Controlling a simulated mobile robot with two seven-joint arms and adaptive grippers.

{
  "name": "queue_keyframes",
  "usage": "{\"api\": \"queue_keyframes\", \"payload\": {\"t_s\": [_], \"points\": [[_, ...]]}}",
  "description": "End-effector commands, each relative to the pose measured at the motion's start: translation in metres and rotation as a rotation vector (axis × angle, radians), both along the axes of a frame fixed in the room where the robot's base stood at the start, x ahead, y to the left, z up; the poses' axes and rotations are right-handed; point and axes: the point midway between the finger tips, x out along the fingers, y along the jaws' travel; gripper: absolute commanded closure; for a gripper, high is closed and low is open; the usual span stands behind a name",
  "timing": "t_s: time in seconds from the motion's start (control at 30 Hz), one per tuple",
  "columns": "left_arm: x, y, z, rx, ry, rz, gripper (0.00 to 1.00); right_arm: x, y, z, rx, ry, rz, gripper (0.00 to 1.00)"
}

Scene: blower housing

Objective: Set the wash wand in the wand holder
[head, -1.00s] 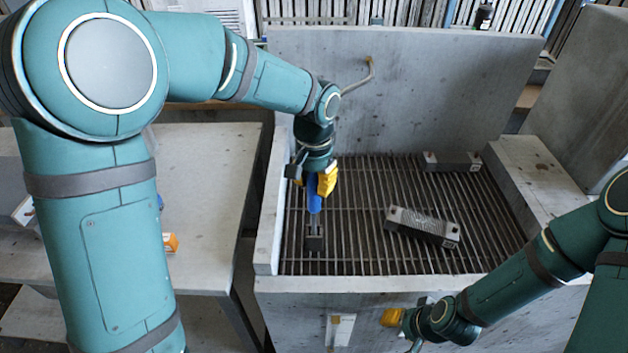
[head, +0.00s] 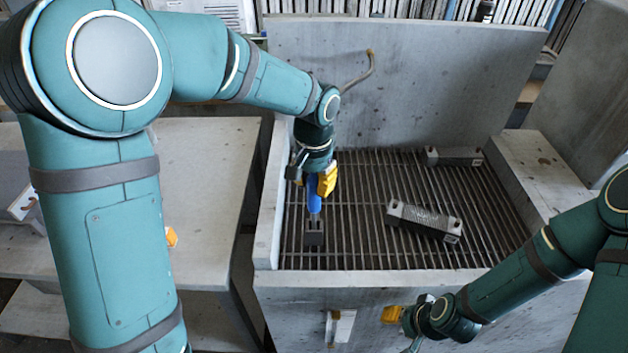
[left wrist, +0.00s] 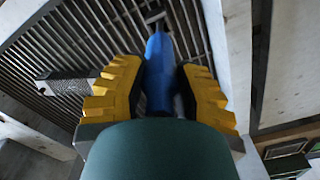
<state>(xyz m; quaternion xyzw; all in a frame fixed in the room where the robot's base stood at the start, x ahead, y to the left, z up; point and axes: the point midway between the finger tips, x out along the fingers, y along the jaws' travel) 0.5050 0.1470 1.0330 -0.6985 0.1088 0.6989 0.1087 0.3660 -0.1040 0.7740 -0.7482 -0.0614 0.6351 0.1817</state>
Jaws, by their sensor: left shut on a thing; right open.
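The wash wand's blue handle (head: 314,194) is held in my left gripper (head: 314,182), over the left part of the grate. In the left wrist view, the yellow fingers of my left gripper (left wrist: 160,95) are shut on either side of the blue wand (left wrist: 158,70). A small dark grey block (head: 314,233), seemingly the wand holder, stands on the grate just below the wand's lower end. I cannot tell whether the two touch. My right gripper (head: 393,315) is open and empty in front of the basin, its fingers partly hidden.
The concrete basin (head: 400,284) has a barred grate (head: 370,190) as its floor. A grey perforated bar (head: 424,221) and another grey block (head: 453,156) lie on it. A bent pipe (head: 360,75) sticks out from the back wall. A table (head: 205,190) stands left.

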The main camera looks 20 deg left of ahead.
Motion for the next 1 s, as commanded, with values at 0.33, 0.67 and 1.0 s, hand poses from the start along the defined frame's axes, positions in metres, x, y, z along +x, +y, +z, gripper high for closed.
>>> {"api": "queue_keyframes", "payload": {"t_s": [0.33, 0.67, 1.0], "points": [[0.0, 0.0, -0.001, 0.0, -0.001, 0.0, 1.0, 0.0, 0.0, -0.001, 0.0, 0.0, 0.0, 0.53], [0.0, 0.0, -0.011, 0.0, -0.001, 0.0, 1.0, 0.0, 0.0, -0.007, 0.0, 0.0, 0.0, 0.53], [0.0, 0.0, -0.016, 0.0, -0.001, 0.0, 1.0, 0.0, 0.0, -0.009, 0.0, 0.0, 0.0, 0.53]]}}
